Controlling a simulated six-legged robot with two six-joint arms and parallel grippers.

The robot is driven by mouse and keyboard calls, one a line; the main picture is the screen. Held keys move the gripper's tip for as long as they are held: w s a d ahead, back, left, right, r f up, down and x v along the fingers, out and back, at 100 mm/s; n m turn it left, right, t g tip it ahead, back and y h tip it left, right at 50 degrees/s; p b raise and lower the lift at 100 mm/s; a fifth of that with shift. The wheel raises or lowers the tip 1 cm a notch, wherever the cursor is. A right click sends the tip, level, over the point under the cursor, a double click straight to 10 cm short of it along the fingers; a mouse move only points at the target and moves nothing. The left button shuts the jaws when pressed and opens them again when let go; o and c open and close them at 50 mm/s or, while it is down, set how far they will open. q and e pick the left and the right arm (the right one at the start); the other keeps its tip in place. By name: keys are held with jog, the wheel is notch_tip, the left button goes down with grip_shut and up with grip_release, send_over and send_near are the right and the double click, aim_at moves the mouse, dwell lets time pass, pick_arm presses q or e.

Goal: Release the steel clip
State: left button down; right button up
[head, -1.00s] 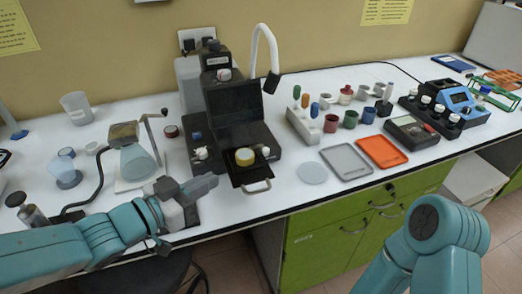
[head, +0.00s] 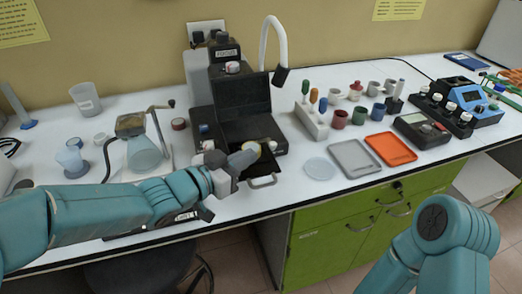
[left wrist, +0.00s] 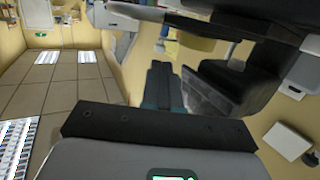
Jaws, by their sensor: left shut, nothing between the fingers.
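The black analyser (head: 238,100) stands at the back of the bench with its lid up. Its drawer (head: 264,170) is pulled out at the front, with a metal handle (head: 263,182). A yellow round piece sits in the drawer, mostly hidden behind my left gripper (head: 252,154); a yellow part (left wrist: 195,44) also shows in the left wrist view. My left gripper is shut and empty, its tips at the drawer's left side; I cannot tell if they touch. The fingers show in the left wrist view (left wrist: 164,82). I cannot make out the steel clip. My right gripper is out of view.
A glass flask (head: 143,152) with a crank stand is left of the analyser. A white rack (head: 311,122), a grey tray (head: 354,158) and an orange tray (head: 390,149) lie to the right. The bench front near the white disc (head: 319,168) is mostly clear.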

aim_at(271, 146)
pick_arm(q)
jog(key=x, duration=0.5)
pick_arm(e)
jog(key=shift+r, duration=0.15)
pick_arm(q)
jog(key=shift+d, duration=0.1)
jog(key=shift+d, duration=0.1)
jog(key=shift+n+t+y+b, duration=0.3)
jog(key=shift+b, duration=0.15)
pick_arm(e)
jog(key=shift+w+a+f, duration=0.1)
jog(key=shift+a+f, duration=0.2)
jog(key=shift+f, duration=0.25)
